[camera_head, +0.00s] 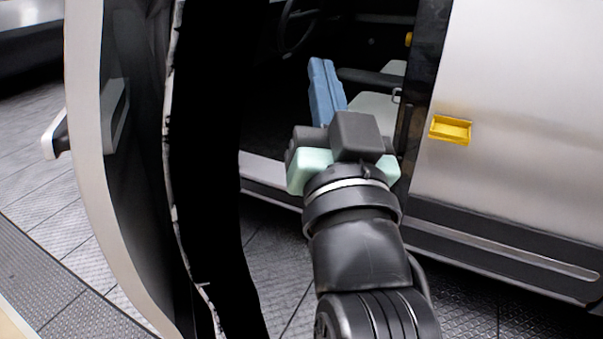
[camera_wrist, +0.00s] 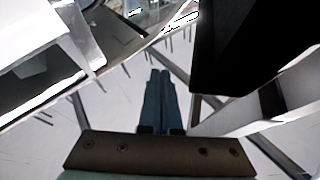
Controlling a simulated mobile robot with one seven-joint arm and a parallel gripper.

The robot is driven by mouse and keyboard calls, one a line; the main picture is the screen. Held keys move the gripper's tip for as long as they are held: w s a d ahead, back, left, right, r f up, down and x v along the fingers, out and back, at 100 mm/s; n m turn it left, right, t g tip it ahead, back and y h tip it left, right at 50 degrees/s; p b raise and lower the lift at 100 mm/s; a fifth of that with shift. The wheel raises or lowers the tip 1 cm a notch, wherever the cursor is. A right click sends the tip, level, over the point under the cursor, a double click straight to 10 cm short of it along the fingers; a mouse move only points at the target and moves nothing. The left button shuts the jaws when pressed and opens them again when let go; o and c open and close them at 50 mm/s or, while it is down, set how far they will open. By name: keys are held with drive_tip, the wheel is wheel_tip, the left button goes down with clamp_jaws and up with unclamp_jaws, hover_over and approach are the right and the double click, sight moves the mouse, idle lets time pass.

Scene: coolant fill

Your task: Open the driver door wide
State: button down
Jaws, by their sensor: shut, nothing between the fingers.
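The driver door (camera_head: 88,150) stands open at the left of the head view, seen nearly edge-on, with its white rim toward me and a black face toward the cab. A pale handle (camera_head: 53,138) sticks out at its left side. The door opening (camera_head: 270,110) shows to the right of it, with a dark cab inside. My gripper (camera_head: 322,64) is in front of this opening, right of the door and apart from it in the picture. Its blue fingers are together and empty; they also show in the wrist view (camera_wrist: 160,75). I cannot tell whether they touch anything.
The silver body side (camera_head: 530,110) with a yellow recessed handle (camera_head: 451,129) stands right of the opening. A dark sill strip (camera_head: 500,245) runs below it. A steering wheel (camera_head: 298,38) and a seat show inside. Tiled floor (camera_head: 35,180) is clear left of the door.

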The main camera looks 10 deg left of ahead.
wheel_tip(320, 180, down, 9)
drive_tip(key=w+a+m+g+y+p, duration=0.1)
drive_tip(key=w+m+g+y+p, duration=0.1)
drive_tip(key=w+g+p, duration=0.15)
drive_tip(key=s+a+f+m+g+y+p, duration=0.2)
drive_tip(key=s+f+m+y+p, duration=0.15)
drive_tip(key=f, duration=0.45)
drive_tip(key=s+a+f+m+g+y+p, duration=0.1)
drive_tip(key=s+f+m+g+y+p, duration=0.15)
drive_tip(key=s+f+m, duration=0.4)
drive_tip(key=w+a+f+n+b, duration=0.1)
drive_tip(key=w+a+f+n, duration=0.1)
drive_tip(key=w+a, duration=0.5)
drive_tip(key=shift+a+n+h, duration=0.3)
drive_tip(key=shift+a+n, duration=0.2)
drive_tip(key=shift+a, duration=1.25)
